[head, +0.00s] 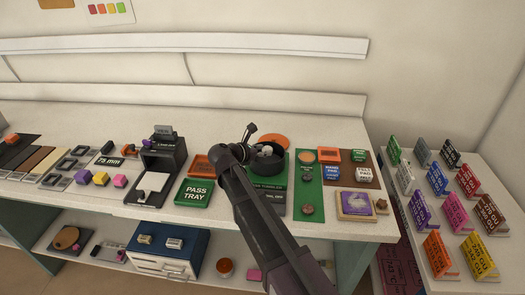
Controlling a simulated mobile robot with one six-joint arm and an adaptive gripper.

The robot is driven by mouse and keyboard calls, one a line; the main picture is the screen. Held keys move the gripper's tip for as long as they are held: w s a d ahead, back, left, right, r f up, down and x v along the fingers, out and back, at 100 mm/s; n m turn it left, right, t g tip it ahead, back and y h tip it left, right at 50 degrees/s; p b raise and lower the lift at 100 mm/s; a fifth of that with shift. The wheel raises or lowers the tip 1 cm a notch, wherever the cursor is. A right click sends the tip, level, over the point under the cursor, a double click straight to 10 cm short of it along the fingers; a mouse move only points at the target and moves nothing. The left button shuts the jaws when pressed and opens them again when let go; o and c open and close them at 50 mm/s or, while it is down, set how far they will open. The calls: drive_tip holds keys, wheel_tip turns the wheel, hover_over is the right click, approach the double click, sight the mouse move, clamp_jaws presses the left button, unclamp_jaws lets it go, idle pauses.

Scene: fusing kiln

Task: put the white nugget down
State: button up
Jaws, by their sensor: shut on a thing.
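My dark arm reaches in from the lower right over the bench. The gripper is shut on a small pale thing, the white nugget (267,150), which is very small in this view. The arm and wrist hide part of the fingers and part of the kiln. I cannot tell whether the nugget touches anything below it. An orange disc (273,140) lies just behind the kiln.
A green pass tray (194,193) and an orange-rimmed tray (202,166) lie left of the arm. A black press-like device (163,157) stands further left, beside coloured cubes. A green strip (309,190) and brown board (358,177) lie right. Coloured sample cards stand on the right table (408,223).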

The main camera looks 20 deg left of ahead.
drive_tip(key=shift+f, duration=0.2)
drive_tip(key=o, duration=1.1)
drive_tip(key=shift+r, duration=0.1)
drive_tip(key=shift+r+p, duration=0.5)
drive_tip(key=shift+r, duration=0.05)
drive_tip(key=shift+s+a+r, duration=0.15)
drive_tip(key=shift+s+r, duration=0.1)
drive_tip(key=p+v, duration=0.4)
drive_tip(key=v, duration=0.7)
drive_tip(key=shift+s+a+p, duration=0.1)
drive_tip(key=shift+s+p, duration=0.05)
drive_tip(key=shift+p, duration=0.15)
